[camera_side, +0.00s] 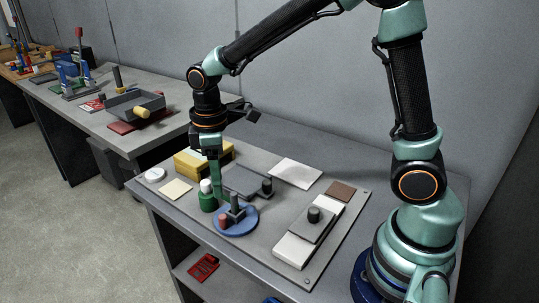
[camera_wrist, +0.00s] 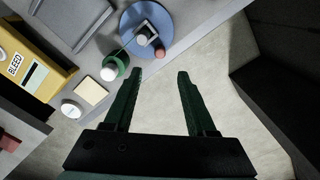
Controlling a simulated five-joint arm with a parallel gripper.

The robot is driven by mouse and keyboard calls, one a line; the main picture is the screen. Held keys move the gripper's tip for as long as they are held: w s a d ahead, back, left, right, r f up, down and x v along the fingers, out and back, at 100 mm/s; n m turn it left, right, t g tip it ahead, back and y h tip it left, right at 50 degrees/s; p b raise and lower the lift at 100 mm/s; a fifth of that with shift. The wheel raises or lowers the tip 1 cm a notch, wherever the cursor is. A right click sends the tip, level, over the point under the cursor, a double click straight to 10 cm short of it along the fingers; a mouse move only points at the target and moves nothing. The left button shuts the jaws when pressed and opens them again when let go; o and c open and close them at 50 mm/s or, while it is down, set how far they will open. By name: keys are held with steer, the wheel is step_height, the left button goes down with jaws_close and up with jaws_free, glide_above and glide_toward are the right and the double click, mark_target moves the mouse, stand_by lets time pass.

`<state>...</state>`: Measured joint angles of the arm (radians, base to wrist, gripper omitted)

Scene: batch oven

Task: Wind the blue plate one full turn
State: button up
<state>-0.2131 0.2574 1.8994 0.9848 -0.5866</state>
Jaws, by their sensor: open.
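The blue plate (camera_side: 246,228) is a round disc near the front edge of the grey work board. A grey upright post (camera_side: 234,205) stands near its middle and a short red peg (camera_side: 222,220) stands toward its rim. In the wrist view the plate (camera_wrist: 128,24) lies beyond my fingertips, with the post and red peg (camera_wrist: 160,53) on it. My gripper (camera_wrist: 160,74) is open, with nothing between its fingers but floor behind. In the side view my gripper (camera_side: 217,186) points down behind the plate, close to the green knob; the exact gap cannot be told.
A green knob with a white top (camera_side: 207,198) stands just left of the plate. A yellow box marked BLEED (camera_wrist: 33,68) is behind. Grey slabs, a black knob (camera_side: 314,214) and a white card (camera_side: 296,173) lie to the right. The board's front edge is close.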

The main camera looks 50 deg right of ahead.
mark_target(222, 216)
step_height(222, 216, down, 10)
steer(key=shift+r, duration=0.1)
stand_by(0.4)
jaws_close()
